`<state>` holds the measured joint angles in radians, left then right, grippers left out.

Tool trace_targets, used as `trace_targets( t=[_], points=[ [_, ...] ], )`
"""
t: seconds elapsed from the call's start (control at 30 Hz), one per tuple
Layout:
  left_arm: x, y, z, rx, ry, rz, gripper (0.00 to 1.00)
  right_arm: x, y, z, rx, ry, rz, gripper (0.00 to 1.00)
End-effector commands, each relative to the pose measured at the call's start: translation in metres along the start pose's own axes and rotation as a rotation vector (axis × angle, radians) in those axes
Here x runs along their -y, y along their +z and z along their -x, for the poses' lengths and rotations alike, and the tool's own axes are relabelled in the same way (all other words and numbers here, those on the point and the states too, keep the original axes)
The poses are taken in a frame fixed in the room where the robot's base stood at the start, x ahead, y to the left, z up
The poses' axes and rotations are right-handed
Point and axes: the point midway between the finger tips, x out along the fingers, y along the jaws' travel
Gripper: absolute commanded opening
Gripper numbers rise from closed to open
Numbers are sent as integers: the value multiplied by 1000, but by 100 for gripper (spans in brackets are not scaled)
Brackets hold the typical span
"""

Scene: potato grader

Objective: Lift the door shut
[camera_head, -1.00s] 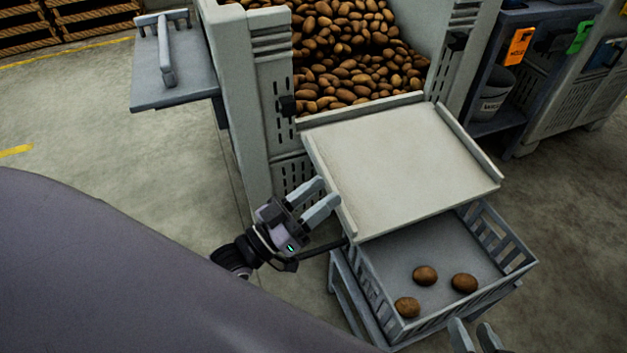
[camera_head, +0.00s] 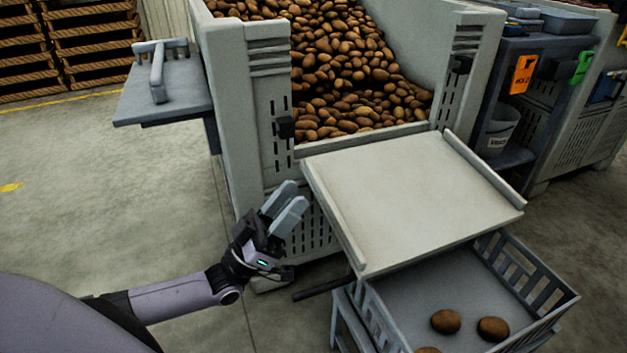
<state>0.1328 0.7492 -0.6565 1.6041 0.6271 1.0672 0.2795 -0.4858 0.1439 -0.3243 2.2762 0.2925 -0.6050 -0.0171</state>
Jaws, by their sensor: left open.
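The door (camera_head: 408,195) is a pale flat panel with raised side rims. It is folded down from the front of the large grey potato bin (camera_head: 232,110) and slopes out over a grey crate. My left gripper (camera_head: 288,203) is open and empty, just left of the door's left rim and in front of the bin's slotted wall. It looks apart from the door. My right gripper is not in view.
The grey crate (camera_head: 567,306) below the door holds a few potatoes (camera_head: 446,321). Many potatoes (camera_head: 335,65) fill the bin. A grey side shelf (camera_head: 165,92) is at left; a dark shelf unit with a bucket (camera_head: 500,130) is at right. Floor at left is clear.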

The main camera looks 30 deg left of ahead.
Motion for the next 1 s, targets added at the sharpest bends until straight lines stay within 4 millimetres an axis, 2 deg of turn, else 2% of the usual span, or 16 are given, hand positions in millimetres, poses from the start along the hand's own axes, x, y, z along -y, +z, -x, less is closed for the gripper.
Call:
trace_targets(
  t=[0.2,0.4,0.77,0.8,0.93,1.0],
  points=[
    [-1,-1,-34,-5,3,1,44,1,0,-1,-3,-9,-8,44],
    [-1,0,-59,-2,2,1,44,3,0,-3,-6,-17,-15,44],
    [-1,0,-67,1,0,1,44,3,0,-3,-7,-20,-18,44],
    [-1,0,-66,1,0,1,41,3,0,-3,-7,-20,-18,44],
    [-1,0,-66,1,0,1,0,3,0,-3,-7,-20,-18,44],
    [-1,0,-66,1,0,1,0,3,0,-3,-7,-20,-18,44]
  ],
)
